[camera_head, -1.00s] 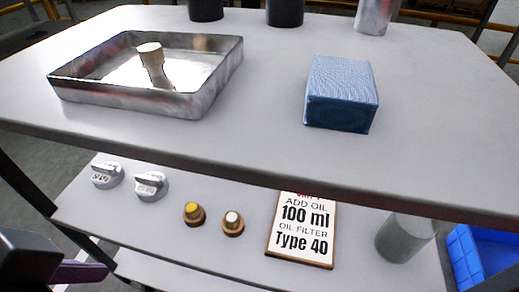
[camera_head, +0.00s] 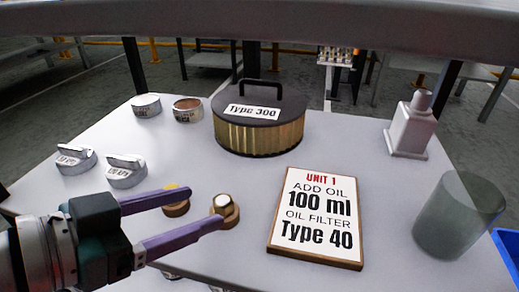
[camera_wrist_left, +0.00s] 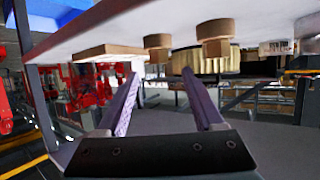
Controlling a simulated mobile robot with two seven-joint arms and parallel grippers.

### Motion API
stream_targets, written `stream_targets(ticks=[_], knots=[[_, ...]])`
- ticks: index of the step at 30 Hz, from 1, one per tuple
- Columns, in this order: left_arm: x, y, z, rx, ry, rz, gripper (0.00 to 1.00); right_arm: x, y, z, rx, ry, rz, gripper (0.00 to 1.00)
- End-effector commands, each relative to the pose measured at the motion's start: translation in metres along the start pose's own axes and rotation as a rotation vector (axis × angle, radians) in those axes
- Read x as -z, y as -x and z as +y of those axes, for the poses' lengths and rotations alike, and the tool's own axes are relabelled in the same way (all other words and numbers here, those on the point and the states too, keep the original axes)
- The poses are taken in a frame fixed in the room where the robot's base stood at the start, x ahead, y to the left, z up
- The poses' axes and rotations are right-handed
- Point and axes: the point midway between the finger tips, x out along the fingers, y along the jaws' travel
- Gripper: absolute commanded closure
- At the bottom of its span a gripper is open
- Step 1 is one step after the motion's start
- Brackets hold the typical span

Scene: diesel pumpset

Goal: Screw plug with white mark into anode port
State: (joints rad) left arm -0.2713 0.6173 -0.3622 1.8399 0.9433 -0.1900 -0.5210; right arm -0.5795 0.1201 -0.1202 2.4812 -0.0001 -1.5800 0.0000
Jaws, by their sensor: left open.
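The plug with the white mark (camera_head: 224,207) stands on the lower shelf, left of the sign. The plug with the yellow mark (camera_head: 176,203) stands just left of it. My left gripper (camera_head: 206,206) is open and empty, its purple fingers pointing at the plugs. The far finger crosses in front of the yellow-marked plug and the near fingertip overlaps the white-marked plug's lower left; contact cannot be told. The wrist view is upside down: the plug nearer the sign, taken as the white-marked one (camera_wrist_left: 157,42), shows beyond the finger gap. My right gripper and the anode port are not in view.
A sign board (camera_head: 316,218) lies right of the plugs. A gold filter (camera_head: 260,133), two grey caps (camera_head: 125,172), small tins (camera_head: 187,110), a grey bottle (camera_head: 411,127) and a glass beaker (camera_head: 458,215) stand around. The upper shelf edge (camera_head: 260,22) crosses overhead.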

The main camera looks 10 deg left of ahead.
Motion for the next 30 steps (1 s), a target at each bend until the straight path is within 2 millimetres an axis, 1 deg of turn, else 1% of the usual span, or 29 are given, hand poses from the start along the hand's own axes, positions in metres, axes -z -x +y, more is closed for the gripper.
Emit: stream_targets(ticks=[1,5,9,12,15,21,22,23,30], knots=[[-0.001,-0.006,0.000,0.000,0.002,0.002,0.31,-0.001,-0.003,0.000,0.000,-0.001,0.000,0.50],[-0.002,-0.018,0.001,-0.001,0.001,0.002,0.31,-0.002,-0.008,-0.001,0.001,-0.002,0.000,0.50],[-0.005,-0.041,0.001,-0.001,0.004,0.004,0.31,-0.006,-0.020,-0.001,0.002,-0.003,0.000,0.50],[-0.004,-0.054,0.001,0.000,0.002,0.002,0.31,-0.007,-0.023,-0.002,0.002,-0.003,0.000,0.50],[-0.004,-0.061,0.001,-0.001,0.000,0.000,0.31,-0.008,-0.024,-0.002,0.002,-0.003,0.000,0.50],[-0.003,-0.061,0.001,-0.001,-0.001,-0.001,0.31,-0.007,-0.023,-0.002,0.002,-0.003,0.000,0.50],[-0.003,-0.061,0.001,-0.001,0.000,-0.001,0.32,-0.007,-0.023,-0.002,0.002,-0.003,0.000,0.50],[-0.003,-0.061,0.001,-0.001,0.000,-0.002,0.36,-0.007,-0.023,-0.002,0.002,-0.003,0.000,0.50],[-0.003,-0.061,0.001,-0.002,0.000,-0.001,0.63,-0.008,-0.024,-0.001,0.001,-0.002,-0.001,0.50]])
